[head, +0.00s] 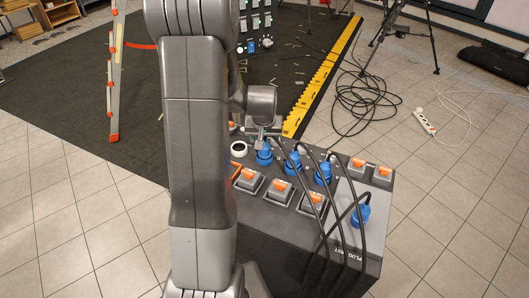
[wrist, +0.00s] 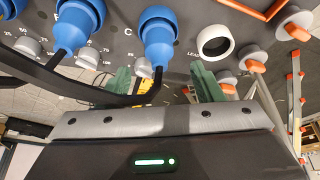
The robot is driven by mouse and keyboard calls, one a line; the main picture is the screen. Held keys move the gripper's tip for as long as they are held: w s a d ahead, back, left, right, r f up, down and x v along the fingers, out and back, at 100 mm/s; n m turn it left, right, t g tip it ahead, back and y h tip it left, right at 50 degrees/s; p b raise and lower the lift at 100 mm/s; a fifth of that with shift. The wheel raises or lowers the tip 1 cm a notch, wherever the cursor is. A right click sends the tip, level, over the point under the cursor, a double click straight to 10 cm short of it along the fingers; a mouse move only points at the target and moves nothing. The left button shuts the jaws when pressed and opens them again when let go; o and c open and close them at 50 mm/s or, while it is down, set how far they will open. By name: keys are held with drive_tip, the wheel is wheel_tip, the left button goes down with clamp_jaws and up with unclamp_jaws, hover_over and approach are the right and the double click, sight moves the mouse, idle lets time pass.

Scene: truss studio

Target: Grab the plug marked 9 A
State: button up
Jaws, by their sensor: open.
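My gripper (wrist: 164,84) is open, with a green finger on each side of the wrist view. A blue plug (wrist: 158,32) with a black cable appears beyond the fingers, roughly between them; nothing is held. A second blue plug (wrist: 78,22) is to its left. In the head view my gripper (head: 263,138) is over the panel's far edge, close to the leftmost blue plug (head: 264,157). Other blue plugs stand in the middle (head: 292,164), to the right (head: 323,173) and at the near right (head: 361,214). I cannot read a 9 A mark on any plug.
The dark panel (head: 342,243) carries grey blocks with orange switches (head: 249,180) and a white ring (head: 239,149), also in the wrist view (wrist: 215,42). Black cables (head: 345,235) arch over its near side. A ladder (head: 115,75) stands left; tiled floor is open around.

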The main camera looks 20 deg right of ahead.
sight(265, 146)
drive_tip(key=shift+p+x, duration=0.75)
drive_tip(key=shift+x, duration=2.05)
drive_tip(key=shift+w, duration=0.1)
